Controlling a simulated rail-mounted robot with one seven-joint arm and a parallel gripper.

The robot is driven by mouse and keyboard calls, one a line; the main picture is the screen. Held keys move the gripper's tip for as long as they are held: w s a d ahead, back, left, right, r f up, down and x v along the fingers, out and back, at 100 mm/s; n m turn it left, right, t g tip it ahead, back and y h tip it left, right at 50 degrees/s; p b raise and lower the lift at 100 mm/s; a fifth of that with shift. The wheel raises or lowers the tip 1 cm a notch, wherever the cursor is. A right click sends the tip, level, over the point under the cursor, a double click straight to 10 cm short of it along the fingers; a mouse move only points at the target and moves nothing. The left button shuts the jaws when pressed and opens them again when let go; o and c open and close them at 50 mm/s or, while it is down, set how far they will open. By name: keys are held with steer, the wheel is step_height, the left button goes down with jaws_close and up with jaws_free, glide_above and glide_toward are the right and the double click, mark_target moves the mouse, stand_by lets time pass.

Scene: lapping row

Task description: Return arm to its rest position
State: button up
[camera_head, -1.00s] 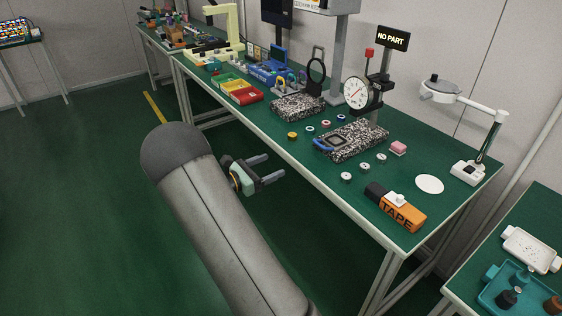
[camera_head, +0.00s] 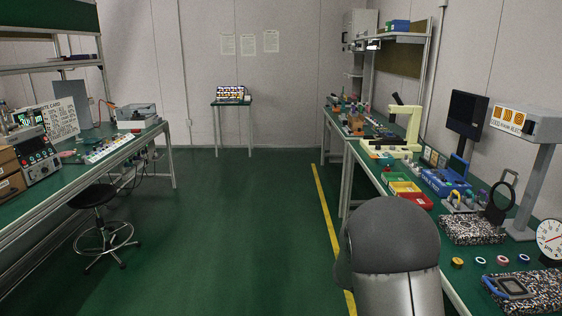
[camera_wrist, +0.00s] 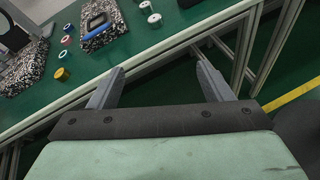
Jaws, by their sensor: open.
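My gripper (camera_wrist: 160,88) shows in the wrist view with its two fingers spread apart and nothing between them. It is beside the long edge of the green-topped bench (camera_wrist: 130,63), over the floor side. In the head view my arm stands at the bottom right in front of the bench, and the gripper is hidden behind it.
On the bench are speckled stone blocks (camera_head: 473,229), a dial gauge (camera_head: 549,238), small rings (camera_head: 481,260) and coloured bins (camera_head: 404,187). A black stool (camera_head: 94,195) stands by the left bench (camera_head: 95,170). The green floor between the benches (camera_head: 230,230) is clear.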

steer(key=s+a+r+m+t+y+p, duration=0.1)
steer(key=s+a+r+m+y+p, duration=0.1)
steer(key=s+a, duration=0.4)
steer(key=s+a+r+m+t+y+p, duration=0.1)
steer(key=s+a+r+m+y+p, duration=0.1)
steer(key=s+a+r+m+y, duration=0.3)
steer(key=s+a+r+m+t+y+p, duration=0.1)
steer(key=s+a+r+m+y+p, duration=0.2)
steer(key=s+a+y, duration=0.3)
steer(key=s+a+r+m, duration=0.1)
steer(key=s+a, duration=0.1)
steer(key=a, duration=0.2)
steer(key=shift+a+m+t, duration=0.3)
steer(key=shift+a+m, duration=0.05)
steer(key=shift+m, duration=0.05)
